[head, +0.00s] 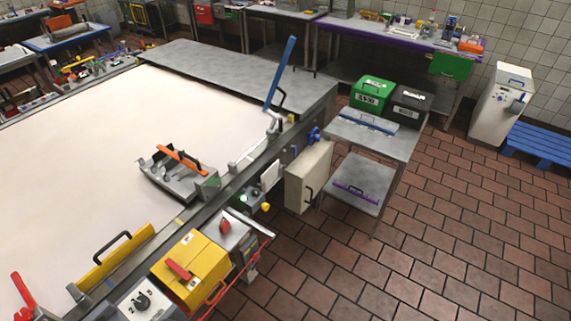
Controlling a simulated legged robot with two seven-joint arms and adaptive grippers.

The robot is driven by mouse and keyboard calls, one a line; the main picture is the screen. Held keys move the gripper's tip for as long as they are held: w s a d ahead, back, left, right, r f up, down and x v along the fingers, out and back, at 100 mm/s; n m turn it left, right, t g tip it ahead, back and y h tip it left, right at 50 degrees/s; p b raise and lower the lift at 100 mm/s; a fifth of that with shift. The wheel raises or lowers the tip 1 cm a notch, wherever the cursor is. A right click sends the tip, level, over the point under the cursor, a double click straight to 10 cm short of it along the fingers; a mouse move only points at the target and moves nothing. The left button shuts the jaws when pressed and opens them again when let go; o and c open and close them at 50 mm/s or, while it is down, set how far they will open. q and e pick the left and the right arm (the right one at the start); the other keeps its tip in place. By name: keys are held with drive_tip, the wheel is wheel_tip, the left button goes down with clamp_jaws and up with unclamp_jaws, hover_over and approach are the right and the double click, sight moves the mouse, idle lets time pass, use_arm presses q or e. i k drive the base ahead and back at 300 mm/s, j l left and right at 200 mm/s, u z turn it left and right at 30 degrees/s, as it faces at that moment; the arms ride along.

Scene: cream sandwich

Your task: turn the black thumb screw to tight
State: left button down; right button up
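I cannot pick out a black thumb screw with certainty in the head view. A small black knob (142,301) sits on a pale panel with dark marks at the bottom left, beside a yellow box. It is too small to tell whether it is the thumb screw or how it is turned. A grey metal fixture (178,177) with an orange bar rests on the white surface near the rail; any small screw on it cannot be made out. Neither of my grippers is in view.
A yellow box (192,267) and a red knob (225,226) sit along the conveyor rail. A blue lever (281,75) stands upright by the rail. The brick-tiled floor (450,230) at right is mostly clear.

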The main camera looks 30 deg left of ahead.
sight(255, 192)
drive_tip(key=u, duration=1.35)
drive_tip(key=i+l+u, duration=0.1)
drive_tip(key=i+l, duration=0.15)
drive_tip(key=l, duration=0.15)
drive_tip(key=i+l, duration=0.2)
drive_tip(key=l, duration=0.25)
drive_tip(key=j+u, duration=0.05)
